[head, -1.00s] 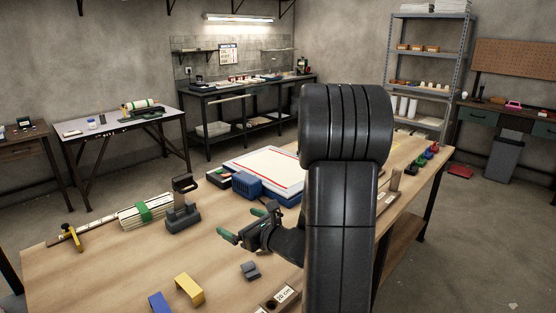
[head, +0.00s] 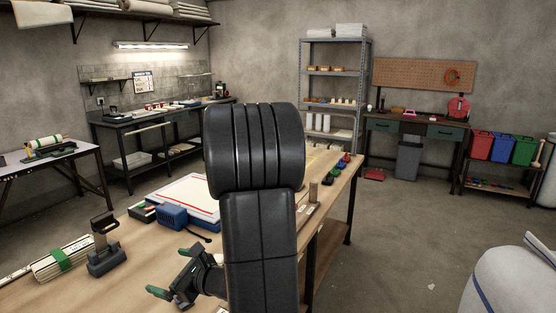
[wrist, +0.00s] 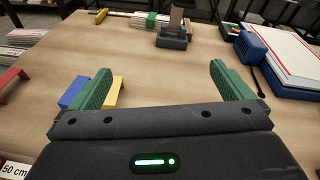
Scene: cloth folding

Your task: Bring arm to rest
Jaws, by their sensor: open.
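My gripper (head: 172,278) is open and empty, with green fingertips, above the near part of the wooden worktable (head: 140,238) in the head view. In the wrist view my gripper (wrist: 160,88) has its two green fingers spread wide with bare table between them. My black arm stands upright in the middle of the head view and hides part of the table behind it. A white board with a red line (head: 186,195) lies on the table beyond the gripper, beside a blue box-shaped device (head: 172,217).
Blue (wrist: 72,93) and yellow (wrist: 116,90) blocks lie near the left finger in the wrist view. Open floor (head: 400,240) lies to the right.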

